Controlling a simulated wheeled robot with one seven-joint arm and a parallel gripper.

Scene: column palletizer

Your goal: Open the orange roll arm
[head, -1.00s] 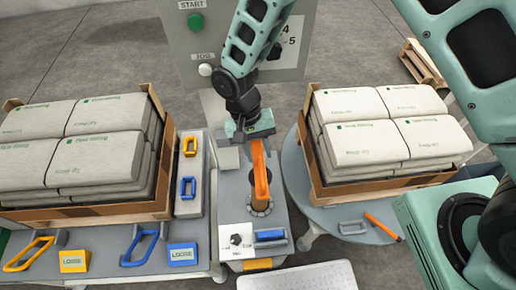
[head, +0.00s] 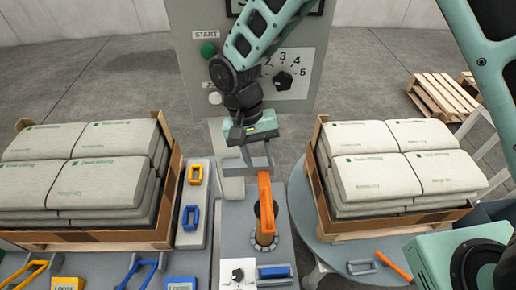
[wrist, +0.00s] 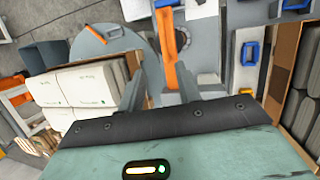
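The orange roll arm (head: 265,200) is a bar on the grey centre column, beside a round opening with a toothed ring. It also shows in the wrist view (wrist: 166,32), past my fingertips. My gripper (head: 258,162) is near the far, upper end of the bar, its two grey fingers spread apart. In the wrist view my gripper (wrist: 160,88) has the orange bar's end in line with the space between the fingers. I cannot tell whether either finger touches it.
Pallet boxes of stacked bags stand left (head: 85,185) and right (head: 395,175). A control panel (head: 285,60) rises behind. Yellow (head: 195,174) and blue (head: 190,217) handles are on the left rail. A blue handle (head: 273,271) and dial (head: 237,274) are in front. An orange bar (head: 394,266) lies right.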

